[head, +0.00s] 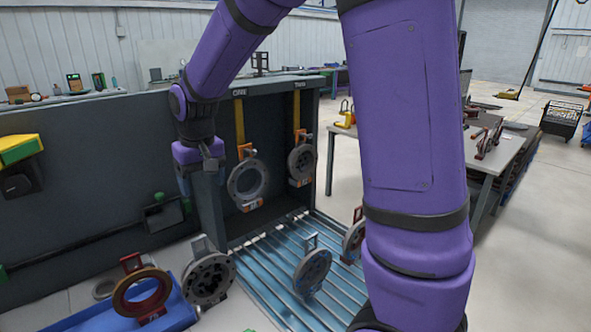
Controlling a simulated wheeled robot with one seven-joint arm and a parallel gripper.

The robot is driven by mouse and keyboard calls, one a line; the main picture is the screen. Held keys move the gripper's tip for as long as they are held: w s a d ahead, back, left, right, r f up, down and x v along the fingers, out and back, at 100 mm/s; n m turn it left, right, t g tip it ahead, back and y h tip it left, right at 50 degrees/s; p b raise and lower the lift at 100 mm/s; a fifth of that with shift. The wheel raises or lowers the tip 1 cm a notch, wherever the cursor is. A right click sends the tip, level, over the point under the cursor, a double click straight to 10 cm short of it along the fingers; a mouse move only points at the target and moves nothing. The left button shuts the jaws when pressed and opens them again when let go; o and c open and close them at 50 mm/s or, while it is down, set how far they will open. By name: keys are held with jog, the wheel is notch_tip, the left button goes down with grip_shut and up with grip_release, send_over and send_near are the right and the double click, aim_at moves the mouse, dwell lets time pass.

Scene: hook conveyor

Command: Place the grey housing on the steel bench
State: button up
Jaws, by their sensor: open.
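My gripper (200,178) is open and empty, pointing down in front of the dark cabinet's left side. Right of it, a flat grey ring (234,188) hangs from a yellow strap under the label ONE. A thicker grey round part (293,160), housing-like, hangs from the strap beside it. Another thick grey housing-like part (193,283) stands at the lower left. A further grey round part (304,281) stands on the blue ribbed surface. I cannot tell which is the task's grey housing. A grey-topped bench (481,163) at the right may be the steel bench; my arm partly hides it.
The blue ribbed conveyor (262,285) lies below the cabinet (209,215). Red fixtures (484,146) sit on the right bench. Another round part is partly behind my arm. Open floor lies at the right.

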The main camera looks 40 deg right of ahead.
jog(key=s+d+r+t, duration=0.1)
jog(key=s+r, duration=0.2)
jog(key=s, duration=0.6)
jog(key=s+d+r+t, duration=0.1)
jog(key=s+r, duration=0.3)
jog(key=s, duration=0.4)
jog(key=s+d+r+t, duration=0.2)
jog(key=s+d+r, duration=0.1)
jog(key=s, duration=0.6)
jog(key=shift+s+d+r, duration=0.15)
jog(key=shift+s+r, duration=0.1)
jog(key=shift+s, duration=0.05)
